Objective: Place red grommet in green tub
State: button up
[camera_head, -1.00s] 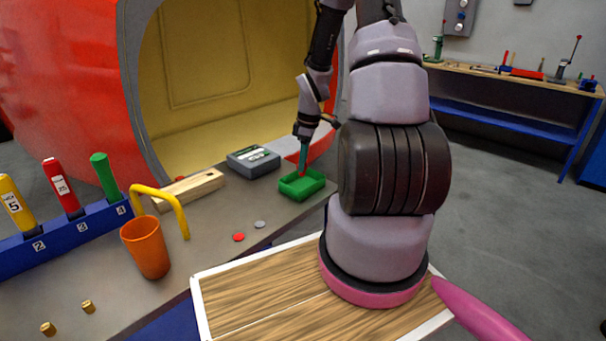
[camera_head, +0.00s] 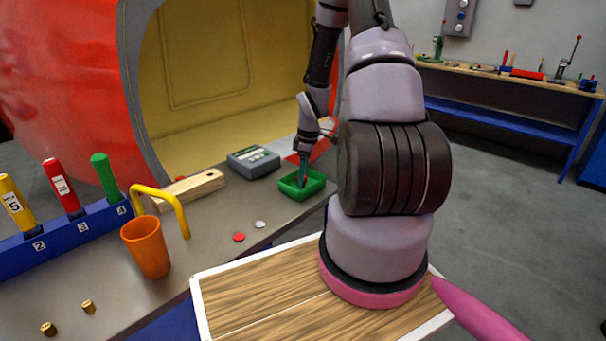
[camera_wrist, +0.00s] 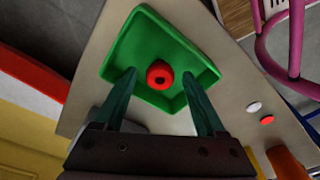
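The green tub (camera_head: 314,187) stands near the right end of the grey bench. In the wrist view the tub (camera_wrist: 150,28) lies under my gripper, and the red grommet (camera_wrist: 160,73), a ring with a dark hole, shows inside its outline. My gripper (camera_head: 302,180) points down into the tub. In the wrist view the two green fingers of my gripper (camera_wrist: 159,76) are spread, with a visible gap on each side of the grommet. The grommet appears to rest on the tub floor. In the head view the fingertips and tub wall mostly hide it.
A grey meter box (camera_head: 253,161) and a wooden block (camera_head: 190,189) stand left of the tub. A red disc (camera_head: 239,237) and a pale disc (camera_head: 260,224) lie nearer. An orange cup (camera_head: 147,248), a yellow bent handle (camera_head: 170,207) and a blue tool rack (camera_head: 65,233) are further left.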

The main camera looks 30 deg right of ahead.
jog(key=shift+r, duration=0.1)
notch_tip(320, 180, up, 20)
jog(key=s+a+m+t+h, duration=0.1)
jog(key=s+m, duration=0.1)
jog(key=m, duration=0.1)
jog(key=s+a+r+m+t+y, duration=0.1)
jog(key=s+a+r+m+t, duration=0.1)
jog(key=s+a+r+m, duration=0.3)
jog(key=s+a+r+m+t, duration=0.3)
jog(key=s+a+r+m, duration=0.3)
jog(key=s+r, duration=0.6)
notch_tip(320, 180, up, 4)
jog(key=shift+s+a+f+m+y, duration=0.2)
jog(key=shift+s+a+m+y, duration=0.1)
jog(key=shift+a+y, duration=0.15)
jog(key=shift+w+a, duration=0.1)
